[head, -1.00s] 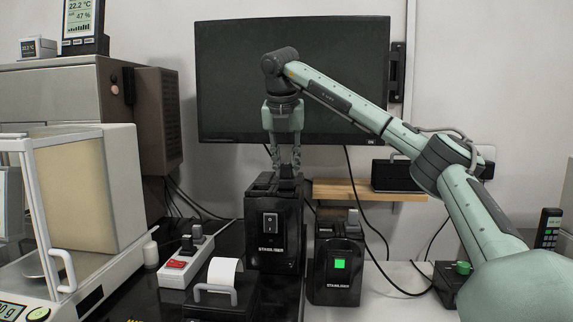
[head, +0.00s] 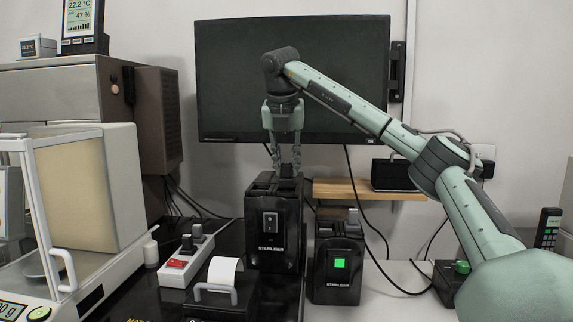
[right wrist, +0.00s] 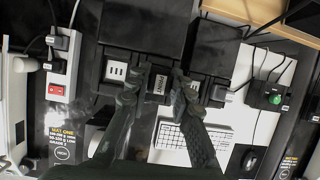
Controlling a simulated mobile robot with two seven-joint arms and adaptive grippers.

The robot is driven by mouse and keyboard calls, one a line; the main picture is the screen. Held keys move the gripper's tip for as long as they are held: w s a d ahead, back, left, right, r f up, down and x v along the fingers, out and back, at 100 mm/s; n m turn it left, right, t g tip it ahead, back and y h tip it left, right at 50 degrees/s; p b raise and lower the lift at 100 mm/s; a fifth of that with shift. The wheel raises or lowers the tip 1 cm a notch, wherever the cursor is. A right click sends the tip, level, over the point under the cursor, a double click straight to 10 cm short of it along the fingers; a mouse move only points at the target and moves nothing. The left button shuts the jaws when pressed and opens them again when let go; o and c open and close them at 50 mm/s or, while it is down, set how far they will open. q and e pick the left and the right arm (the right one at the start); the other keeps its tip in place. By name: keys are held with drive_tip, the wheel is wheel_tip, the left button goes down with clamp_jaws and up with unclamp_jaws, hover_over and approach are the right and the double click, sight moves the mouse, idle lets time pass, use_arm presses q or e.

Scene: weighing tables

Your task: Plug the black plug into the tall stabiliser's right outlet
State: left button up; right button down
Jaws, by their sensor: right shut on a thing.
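The tall stabiliser (head: 274,250) is a black box with a rocker switch on its front, below the monitor. My right gripper (head: 286,169) points down at its top. In the right wrist view its fingers (right wrist: 161,76) are shut on the black plug (right wrist: 160,85), a small dark body with a white label. A pale outlet (right wrist: 117,71) shows left of the fingers, and a second one (right wrist: 194,86) is partly hidden by the right finger. I cannot tell whether the plug touches the stabiliser. My left gripper is not in view.
A shorter stabiliser (head: 338,270) with a green light and a grey plug on top stands close on the right. A power strip (head: 174,273) with plugs and a printer (head: 222,295) are at the left. A wooden shelf (head: 335,190) and cables are behind.

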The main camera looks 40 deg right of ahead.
drive_tip(key=shift+f+b, duration=0.4)
drive_tip(key=shift+f, duration=0.35)
idle(0.6)
drive_tip(key=c, duration=0.7)
unclamp_jaws()
drive_tip(key=shift+r, duration=0.1)
drive_tip(key=shift+p+v, duration=0.45)
drive_tip(key=shift+v, duration=3.25)
